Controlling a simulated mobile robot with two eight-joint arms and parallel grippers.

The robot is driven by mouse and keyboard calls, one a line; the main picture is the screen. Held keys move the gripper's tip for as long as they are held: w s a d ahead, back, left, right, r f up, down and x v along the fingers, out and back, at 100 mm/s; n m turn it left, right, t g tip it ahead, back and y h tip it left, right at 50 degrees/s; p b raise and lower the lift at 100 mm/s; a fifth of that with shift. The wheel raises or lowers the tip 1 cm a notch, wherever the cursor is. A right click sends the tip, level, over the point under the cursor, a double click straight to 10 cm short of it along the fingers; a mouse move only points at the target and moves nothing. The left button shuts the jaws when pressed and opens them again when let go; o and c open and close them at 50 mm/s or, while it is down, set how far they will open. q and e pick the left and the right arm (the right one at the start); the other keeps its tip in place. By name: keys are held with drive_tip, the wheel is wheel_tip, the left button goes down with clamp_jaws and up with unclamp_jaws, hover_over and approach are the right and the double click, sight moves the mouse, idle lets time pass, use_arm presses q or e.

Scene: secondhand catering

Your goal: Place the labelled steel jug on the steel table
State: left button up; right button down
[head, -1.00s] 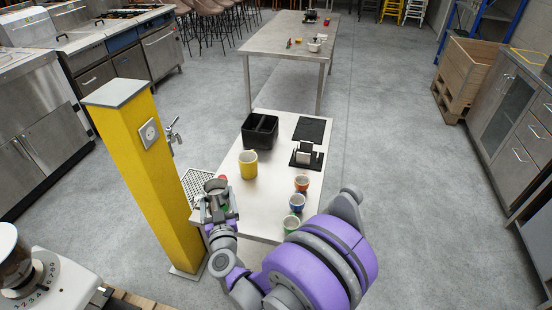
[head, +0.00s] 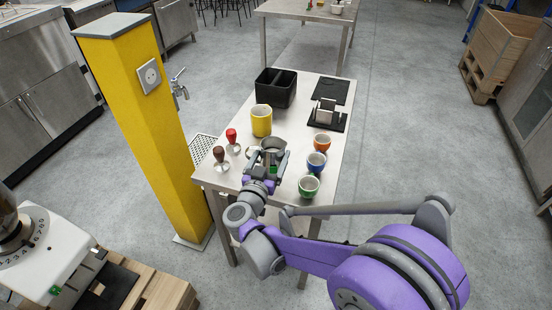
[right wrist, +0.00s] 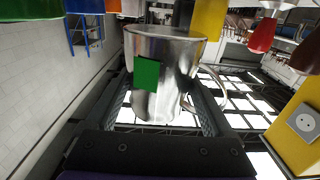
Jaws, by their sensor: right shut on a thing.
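The labelled steel jug (head: 273,145) is a shiny metal jug with a green square label and a side handle, seen close up in the right wrist view (right wrist: 178,50). My right gripper (head: 267,165) is shut on the jug, with one finger on each side of its body. The jug is upright over the front part of the steel table (head: 240,183). I cannot tell whether its base touches the top. My left gripper is not in view.
Orange (head: 322,144), blue (head: 316,162) and green (head: 308,187) cups line the right side. Brown (head: 220,155) and red (head: 232,137) tampers stand left. A black bin (head: 275,89) is farther back. A yellow post (head: 150,140) rises left.

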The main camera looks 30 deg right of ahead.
sight(272, 171)
drive_tip(key=shift+f+b, duration=0.7)
drive_tip(key=shift+f, duration=2.2)
unclamp_jaws()
drive_tip(key=shift+f, duration=0.15)
